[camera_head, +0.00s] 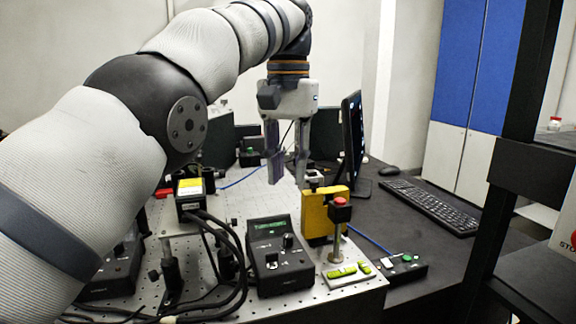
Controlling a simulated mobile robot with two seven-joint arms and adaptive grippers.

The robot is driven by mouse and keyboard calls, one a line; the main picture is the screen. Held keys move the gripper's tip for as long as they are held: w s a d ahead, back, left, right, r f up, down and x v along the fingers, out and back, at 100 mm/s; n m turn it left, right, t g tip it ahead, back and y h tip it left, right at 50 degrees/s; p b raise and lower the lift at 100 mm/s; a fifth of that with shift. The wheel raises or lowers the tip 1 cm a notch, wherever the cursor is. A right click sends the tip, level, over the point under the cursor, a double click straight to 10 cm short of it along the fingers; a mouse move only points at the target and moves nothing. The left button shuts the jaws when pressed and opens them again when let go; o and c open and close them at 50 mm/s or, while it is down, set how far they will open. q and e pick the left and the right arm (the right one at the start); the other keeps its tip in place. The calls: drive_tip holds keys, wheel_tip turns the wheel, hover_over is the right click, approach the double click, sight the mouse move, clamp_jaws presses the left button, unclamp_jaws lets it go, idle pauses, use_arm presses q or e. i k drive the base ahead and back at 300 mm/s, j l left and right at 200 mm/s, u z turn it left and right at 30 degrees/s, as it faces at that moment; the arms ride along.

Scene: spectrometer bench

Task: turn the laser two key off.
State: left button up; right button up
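My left gripper (287,182) hangs downward above the perforated optical bench. Its two fingers are apart with nothing visible between them. A black control box (267,252) with a green-lit display stands at the bench front, nearer the camera than the gripper. It has a knob (288,241) and a small light-coloured switch or key (271,259) on its face. A second black box (110,277) at the lower left is partly hidden by my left arm. I cannot read which box is laser two. My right gripper is not in view.
A yellow block (316,215) and a red-topped post (340,208) stand right of the control box. Black cables (236,270) loop at its left. A monitor (352,140), a keyboard (432,205) and a small button box (404,267) are to the right. A dark frame stands far right.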

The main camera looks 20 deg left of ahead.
sight(272, 258)
drive_tip(key=k, duration=1)
